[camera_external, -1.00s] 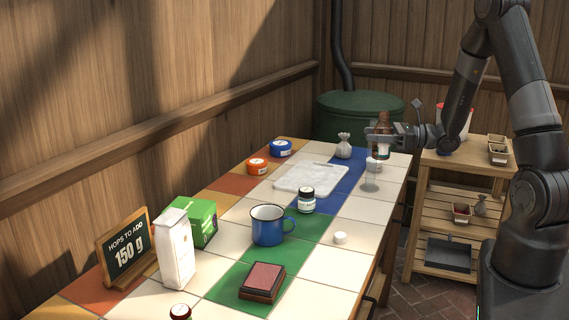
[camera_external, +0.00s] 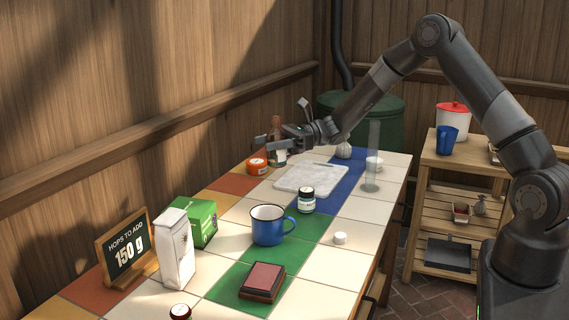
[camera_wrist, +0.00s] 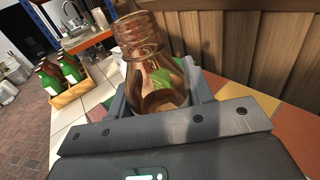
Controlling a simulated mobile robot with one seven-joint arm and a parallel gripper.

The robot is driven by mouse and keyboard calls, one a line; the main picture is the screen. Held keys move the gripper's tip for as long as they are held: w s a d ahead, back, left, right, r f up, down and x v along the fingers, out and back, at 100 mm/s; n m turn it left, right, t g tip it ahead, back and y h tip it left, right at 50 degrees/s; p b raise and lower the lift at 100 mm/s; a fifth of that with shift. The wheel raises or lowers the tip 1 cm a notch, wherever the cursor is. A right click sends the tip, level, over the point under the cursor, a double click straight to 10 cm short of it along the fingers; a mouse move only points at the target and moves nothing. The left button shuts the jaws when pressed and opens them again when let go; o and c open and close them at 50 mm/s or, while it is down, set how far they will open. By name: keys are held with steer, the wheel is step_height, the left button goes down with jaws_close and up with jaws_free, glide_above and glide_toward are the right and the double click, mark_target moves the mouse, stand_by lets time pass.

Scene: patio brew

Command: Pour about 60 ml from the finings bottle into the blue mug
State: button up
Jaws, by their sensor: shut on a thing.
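My gripper (camera_external: 268,146) is shut on a brown glass bottle (camera_external: 277,127) with a pale label. It holds the bottle near upright over the far left part of the tiled table, by the orange tin. In the wrist view the bottle (camera_wrist: 150,65) stands between the fingers, its threaded neck uncapped. I cannot tell how much liquid is inside. The blue mug (camera_external: 268,232), with a dark rim and its handle to the right, stands upright in the middle of the table, well nearer the camera than the bottle. Its inside is barely visible.
An orange tin (camera_external: 258,166), white board (camera_external: 311,179), dark jar (camera_external: 307,200), clear cylinder (camera_external: 372,165) and small white disc (camera_external: 340,238) are on the table. A white bag (camera_external: 175,250) and green box (camera_external: 203,220) stand left of the mug. Another blue vessel (camera_external: 447,139) stands on the side shelf.

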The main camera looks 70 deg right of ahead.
steer(key=w+a+n+g+y, duration=0.1)
steer(key=w+a+g, duration=0.1)
steer(key=w+a, duration=0.25)
step_height(320, 180, down, 9)
steer(key=shift+s+a+f, duration=0.15)
steer(key=shift+s+a, duration=0.1)
stand_by(0.3)
steer(key=shift+f+n, duration=0.15)
steer(key=shift+n, duration=0.15)
